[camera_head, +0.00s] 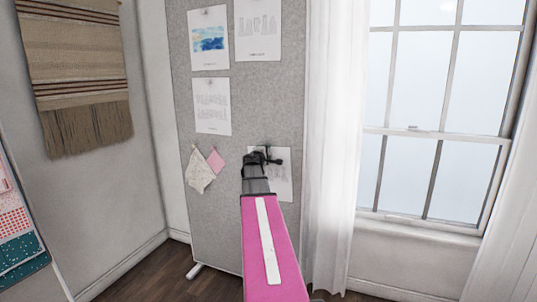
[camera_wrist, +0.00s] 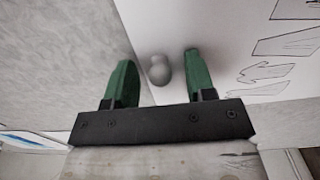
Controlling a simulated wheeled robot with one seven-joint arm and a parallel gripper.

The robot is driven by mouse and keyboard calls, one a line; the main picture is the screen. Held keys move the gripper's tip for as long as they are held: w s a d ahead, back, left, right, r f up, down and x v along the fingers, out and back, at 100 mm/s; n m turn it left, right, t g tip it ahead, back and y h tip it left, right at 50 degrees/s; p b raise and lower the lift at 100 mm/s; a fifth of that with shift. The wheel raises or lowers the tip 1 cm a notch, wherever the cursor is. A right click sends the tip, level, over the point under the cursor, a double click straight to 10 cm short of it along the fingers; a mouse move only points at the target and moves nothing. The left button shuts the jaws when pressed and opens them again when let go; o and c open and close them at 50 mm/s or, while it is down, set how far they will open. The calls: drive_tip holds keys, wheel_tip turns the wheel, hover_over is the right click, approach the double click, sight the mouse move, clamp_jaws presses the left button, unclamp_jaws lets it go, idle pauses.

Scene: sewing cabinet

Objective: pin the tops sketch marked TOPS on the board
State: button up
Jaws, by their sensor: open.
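A white sheet of drawn garment outlines (camera_head: 284,186) is against the lower right of the grey board (camera_head: 222,225), partly hidden behind my arm. It fills the right of the wrist view (camera_wrist: 225,45); no TOPS label is readable there. A round grey pin head (camera_wrist: 159,73) sits near the sheet's edge. My gripper (camera_head: 262,156) is at the sheet's upper left in the head view. In the wrist view its two green fingers (camera_wrist: 158,64) stand apart, one on each side of the pin head, with gaps showing.
Other sheets hang higher on the board: a blue painting (camera_head: 208,40), a sketch (camera_head: 258,28) and another below (camera_head: 211,106). Two fabric swatches (camera_head: 204,166) hang left of my arm. A curtain (camera_head: 332,150) and window stand right of the board.

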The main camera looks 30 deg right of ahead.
drive_tip(key=v, duration=1)
drive_tip(key=s+a+f+m+g+y, duration=0.3)
drive_tip(key=s+a+f, duration=0.1)
drive_tip(key=a+f, duration=0.6)
drive_tip(key=s+a+f+m+g+y, duration=0.2)
drive_tip(key=s+a+f+m+y, duration=0.15)
drive_tip(key=a+f, duration=0.7)
drive_tip(key=s+a+f+g+y, duration=0.2)
drive_tip(key=s+a+f+y, duration=0.2)
drive_tip(key=a, duration=0.5)
drive_tip(key=s+a+f+m+g+y, duration=0.1)
drive_tip(key=s+a+f+g+y, duration=0.2)
drive_tip(key=s+a+f, duration=0.6)
wheel_tip(320, 180, down, 2)
drive_tip(key=shift+s+a+f+g+y, duration=0.1)
drive_tip(key=shift+s+a+g+y, duration=0.25)
drive_tip(key=shift+y, duration=0.2)
drive_tip(key=shift+w+m, duration=0.1)
drive_tip(key=shift+m, duration=0.15)
drive_tip(key=shift+d, duration=0.35)
